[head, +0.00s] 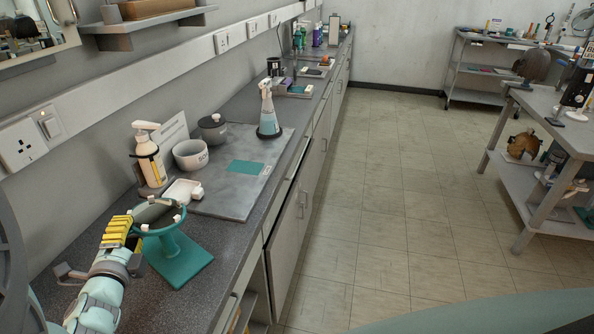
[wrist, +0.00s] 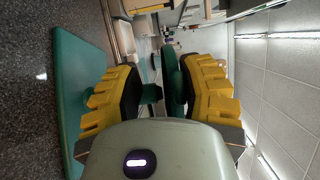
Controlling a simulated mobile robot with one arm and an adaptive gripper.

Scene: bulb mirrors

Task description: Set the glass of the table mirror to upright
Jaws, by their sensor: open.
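The table mirror stands on the dark counter in the head view, with a square teal base, a short stem and a teal ring (head: 176,227). Its glass (head: 157,211) looks tipped well back, close to lying flat; my gripper partly hides it. My gripper (head: 133,228) is at the mirror's near left side, with its yellow fingers by the rim. In the wrist view my gripper (wrist: 165,92) is open, one finger on each side of the teal mirror rim (wrist: 174,80), which shows nearly edge-on. The base (wrist: 82,95) fills the left. I cannot tell whether the fingers touch the rim.
A white dish (head: 184,192), a pump bottle (head: 150,158), a grey bowl (head: 190,154) and a lidded jar (head: 213,128) stand just behind the mirror. A spray bottle (head: 268,112) stands farther along.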

